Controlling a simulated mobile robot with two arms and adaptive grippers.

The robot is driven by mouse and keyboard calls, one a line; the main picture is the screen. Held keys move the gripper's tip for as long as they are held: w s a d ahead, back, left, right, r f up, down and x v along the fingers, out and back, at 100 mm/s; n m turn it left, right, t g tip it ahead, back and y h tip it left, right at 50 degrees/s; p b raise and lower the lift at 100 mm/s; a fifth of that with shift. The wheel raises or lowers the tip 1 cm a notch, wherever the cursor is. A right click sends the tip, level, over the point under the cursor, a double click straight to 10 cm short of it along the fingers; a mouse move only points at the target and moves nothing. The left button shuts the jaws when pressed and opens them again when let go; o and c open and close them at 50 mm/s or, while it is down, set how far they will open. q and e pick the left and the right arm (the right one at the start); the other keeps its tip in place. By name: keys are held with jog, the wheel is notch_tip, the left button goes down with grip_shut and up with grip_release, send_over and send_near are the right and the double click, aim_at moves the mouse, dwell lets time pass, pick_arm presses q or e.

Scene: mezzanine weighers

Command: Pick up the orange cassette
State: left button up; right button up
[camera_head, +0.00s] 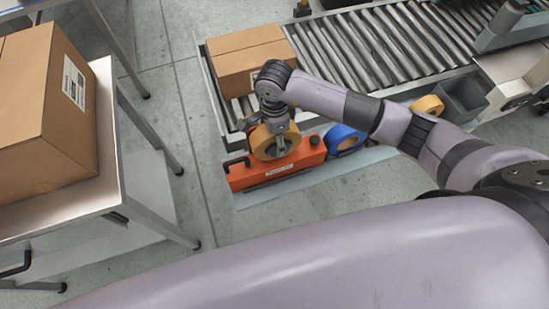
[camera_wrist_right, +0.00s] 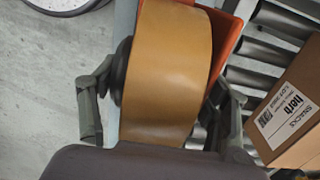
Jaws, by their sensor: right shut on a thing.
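The orange cassette (camera_head: 290,180) sits at the near edge of the roller conveyor, with a label on its front and a wide tan tape roll (camera_head: 263,143) in it. My right gripper (camera_head: 281,143) comes down over the cassette from above and is shut on it at the roll. In the right wrist view the tan roll (camera_wrist_right: 168,70) fills the space between the two fingers of the gripper (camera_wrist_right: 158,105), and a strip of the orange body (camera_wrist_right: 230,45) shows behind. I cannot tell whether the cassette is lifted. My left gripper is not in view.
A blue tape roll (camera_head: 343,138) lies right of the cassette, and another tan roll (camera_head: 428,105) farther right by a grey bin (camera_head: 462,98). A carton (camera_head: 247,58) stands on the conveyor (camera_head: 365,48) just behind. A steel table (camera_head: 107,135) with a large carton (camera_head: 45,115) is at left.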

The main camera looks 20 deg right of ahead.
jog(key=c, duration=0.7)
jog(key=shift+w+r, duration=0.15)
jog(key=shift+r, duration=0.1)
